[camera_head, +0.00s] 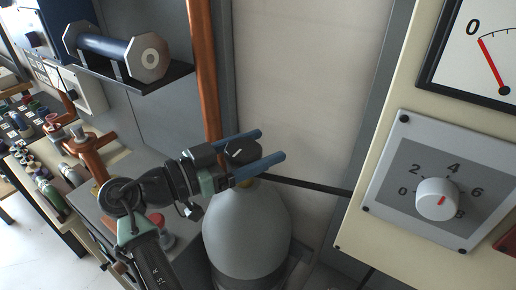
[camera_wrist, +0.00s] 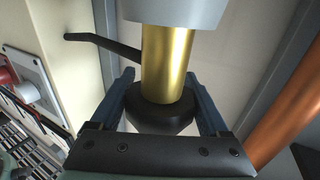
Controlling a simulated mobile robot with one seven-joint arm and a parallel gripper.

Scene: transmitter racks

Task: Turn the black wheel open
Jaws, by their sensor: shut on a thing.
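The black wheel (camera_head: 240,150) sits on top of a grey gas cylinder (camera_head: 246,232), with a white line mark on its upper face. In the wrist view the wheel (camera_wrist: 160,118) shows upside down, at the end of a brass neck (camera_wrist: 168,65). My gripper (camera_head: 268,146) reaches in from the left with its two blue fingers on opposite sides of the wheel. It is shut on the wheel, and the fingertips extend past it. In the wrist view my gripper (camera_wrist: 160,78) has one finger at each side of the wheel. The dark palm hides part of the wheel's edge.
A copper pipe (camera_head: 204,70) rises close behind the wheel. A thin black pipe (camera_head: 310,186) runs right from the neck to a cream cabinet (camera_head: 365,160) with a white dial knob (camera_head: 436,200). A shelf (camera_head: 135,80) with a blue cylindrical part is at upper left.

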